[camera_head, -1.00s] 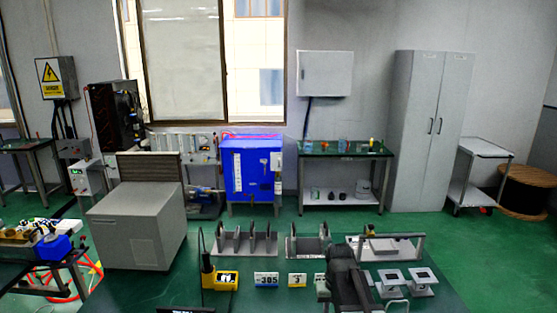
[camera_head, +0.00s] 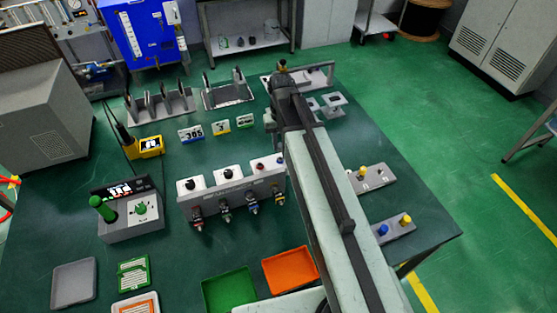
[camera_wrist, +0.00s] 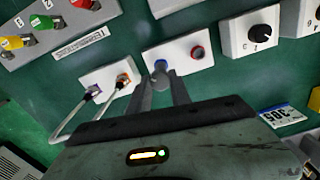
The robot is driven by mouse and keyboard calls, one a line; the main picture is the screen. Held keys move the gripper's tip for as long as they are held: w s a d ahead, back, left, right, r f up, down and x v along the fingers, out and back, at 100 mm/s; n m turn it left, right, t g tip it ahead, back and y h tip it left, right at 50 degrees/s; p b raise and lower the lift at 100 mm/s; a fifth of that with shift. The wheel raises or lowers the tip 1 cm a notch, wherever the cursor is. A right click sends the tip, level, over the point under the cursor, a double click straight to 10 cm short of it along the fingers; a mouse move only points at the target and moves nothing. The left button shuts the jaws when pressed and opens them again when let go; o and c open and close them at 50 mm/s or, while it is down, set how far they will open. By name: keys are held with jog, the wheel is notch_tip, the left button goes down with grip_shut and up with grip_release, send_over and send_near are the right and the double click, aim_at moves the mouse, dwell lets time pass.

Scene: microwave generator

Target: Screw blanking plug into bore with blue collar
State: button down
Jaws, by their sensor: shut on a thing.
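In the wrist view my gripper (camera_wrist: 161,78) has its two fingertips close together at a small round blue-grey end (camera_wrist: 160,66), on the left part of a white block (camera_wrist: 176,57). My gripper is shut on the blanking plug, which is mostly hidden between the fingers. The blue collar and the plug are hard to tell apart here, and how deep the plug sits cannot be told. A bore with a red collar (camera_wrist: 198,52) is beside it on the same block. In the head view my arm hides the gripper and plug; part of the white block (camera_head: 267,165) shows.
In the wrist view a white block with cabled orange and purple fittings (camera_wrist: 122,80) is left of the fingers. A black knob (camera_wrist: 264,30) is on the right. The head view shows green (camera_head: 228,292) and orange (camera_head: 290,271) trays nearby and a blue-topped part (camera_head: 383,230).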

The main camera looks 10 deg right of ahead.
aim_at(280, 151)
jog(key=shift+n, duration=0.8)
jog(key=shift+w+f+b, duration=0.15)
jog(key=shift+f+b, duration=1.05)
jog(key=shift+b, duration=0.05)
jog(key=shift+w+f+b, duration=0.1)
jog(key=shift+f+b, duration=1.1)
jog(key=shift+a+f+b, duration=0.1)
jog(key=shift+f+b, duration=0.45)
jog(key=c, duration=1.1)
grip_release()
jog(key=shift+r, duration=0.1)
notch_tip(280, 151, up, 8)
jog(key=p, duration=0.8)
